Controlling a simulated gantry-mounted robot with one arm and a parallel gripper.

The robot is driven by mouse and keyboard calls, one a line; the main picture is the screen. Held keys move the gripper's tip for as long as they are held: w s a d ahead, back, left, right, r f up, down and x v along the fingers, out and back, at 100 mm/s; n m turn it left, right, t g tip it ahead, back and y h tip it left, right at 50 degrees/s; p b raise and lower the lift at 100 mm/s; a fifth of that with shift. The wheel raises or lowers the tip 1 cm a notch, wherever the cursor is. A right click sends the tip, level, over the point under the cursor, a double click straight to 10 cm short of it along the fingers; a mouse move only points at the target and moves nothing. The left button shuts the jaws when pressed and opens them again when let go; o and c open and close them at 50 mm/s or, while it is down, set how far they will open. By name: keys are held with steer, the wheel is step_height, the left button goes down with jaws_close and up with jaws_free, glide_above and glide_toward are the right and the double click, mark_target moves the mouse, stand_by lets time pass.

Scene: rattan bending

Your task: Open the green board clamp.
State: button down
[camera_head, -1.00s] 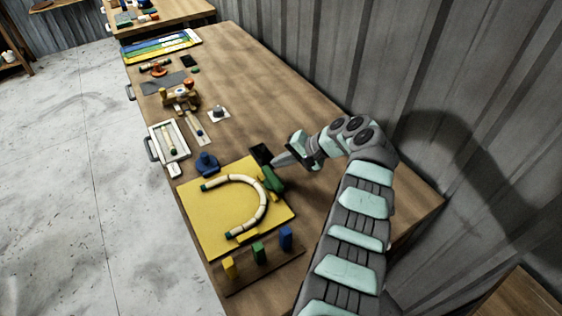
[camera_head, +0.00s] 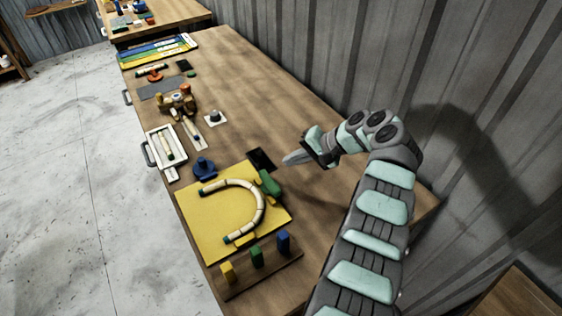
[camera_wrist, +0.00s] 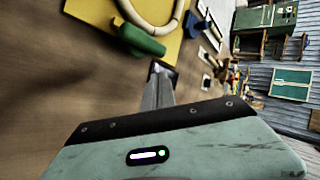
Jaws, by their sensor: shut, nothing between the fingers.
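The green board clamp (camera_head: 269,183) sits at the far right edge of the yellow board (camera_head: 205,230), beside a pale curved rattan piece (camera_head: 262,208) that forms a U on the board. In the wrist view the green clamp (camera_wrist: 141,40) lies at the upper left, with a yellow piece (camera_wrist: 119,14) by it. My gripper (camera_head: 285,160) is shut and empty, to the right of the clamp and apart from it. In the wrist view its narrow shut fingers (camera_wrist: 156,70) point toward a black plate on the table. I cannot tell whether the clamp is open.
A black plate (camera_head: 261,159) lies just beyond the clamp. A blue knob (camera_head: 204,168) stands at the board's far edge. A rack with yellow, green and blue blocks (camera_head: 256,256) stands in front. A white tray (camera_head: 157,139) is at the left. Bare table lies right of the board.

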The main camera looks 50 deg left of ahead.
steer(key=v, duration=0.4)
steer(key=shift+d+r, duration=0.1)
stand_by(0.3)
